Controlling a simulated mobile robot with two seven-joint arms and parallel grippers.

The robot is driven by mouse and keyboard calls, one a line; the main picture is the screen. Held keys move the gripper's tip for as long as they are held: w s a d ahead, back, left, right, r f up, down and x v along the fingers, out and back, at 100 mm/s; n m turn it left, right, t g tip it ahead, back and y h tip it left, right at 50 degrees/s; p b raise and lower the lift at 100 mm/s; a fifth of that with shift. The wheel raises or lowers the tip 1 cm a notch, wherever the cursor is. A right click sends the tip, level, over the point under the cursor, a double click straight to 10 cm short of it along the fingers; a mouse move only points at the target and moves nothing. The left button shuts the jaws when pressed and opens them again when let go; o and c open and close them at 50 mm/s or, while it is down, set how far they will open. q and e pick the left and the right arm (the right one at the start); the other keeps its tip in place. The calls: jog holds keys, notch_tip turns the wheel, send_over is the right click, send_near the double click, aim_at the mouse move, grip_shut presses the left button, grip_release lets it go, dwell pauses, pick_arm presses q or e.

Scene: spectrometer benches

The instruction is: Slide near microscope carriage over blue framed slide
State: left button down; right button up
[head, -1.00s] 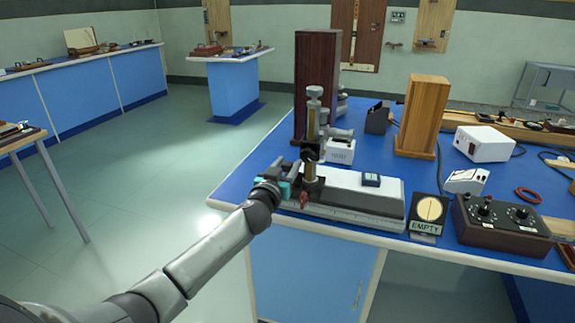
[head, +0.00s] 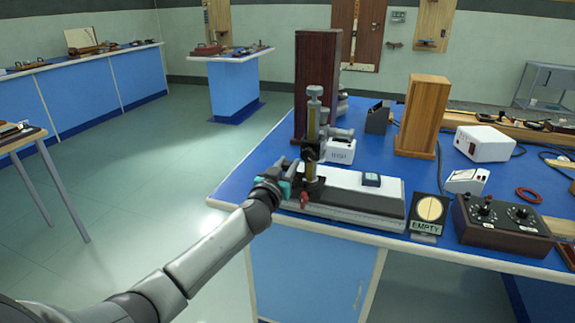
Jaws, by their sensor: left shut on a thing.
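The near microscope carriage (head: 313,172), with its brass and grey upright tube, stands at the left end of a white-topped rail bed on the blue bench. The blue framed slide (head: 371,179) lies on the white bed to the right of the carriage, with a clear gap between them. My left gripper (head: 287,183) is at the carriage's left side, shut on the carriage at its base; the fingertips are small and partly hidden. A red knob (head: 304,200) shows at the front of the carriage. My right gripper is not in view.
An EMPTY sign with a round disc (head: 430,209) and a dark control box (head: 502,221) stand right of the bed. A dark wooden tower (head: 316,65) and a lighter one (head: 422,115) stand behind. The white bed between carriage and slide is clear.

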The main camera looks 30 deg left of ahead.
aim_at(307, 168)
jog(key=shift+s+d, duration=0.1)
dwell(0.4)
pick_arm(q)
jog(key=shift+d, duration=0.2)
jog(key=d, duration=0.2)
jog(key=w+d, duration=0.1)
jog(key=d, duration=0.1)
jog(key=shift+w+d, duration=0.1)
jog(key=shift+d, duration=0.25)
jog(key=d+b, duration=0.1)
jog(key=d, duration=0.1)
jog(key=w+d, duration=0.1)
jog(key=d, duration=0.2)
jog(key=w+d+b, duration=0.1)
jog(key=d, duration=0.2)
jog(key=shift+d+b, duration=0.15)
jog(key=shift+b, duration=0.2)
jog(key=shift+w+d, duration=0.15)
jog(key=shift+d, duration=0.45)
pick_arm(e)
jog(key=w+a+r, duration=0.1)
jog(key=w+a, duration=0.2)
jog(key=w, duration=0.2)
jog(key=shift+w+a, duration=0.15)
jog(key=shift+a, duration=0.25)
pick_arm(q)
jog(key=c, duration=0.6)
grip_release()
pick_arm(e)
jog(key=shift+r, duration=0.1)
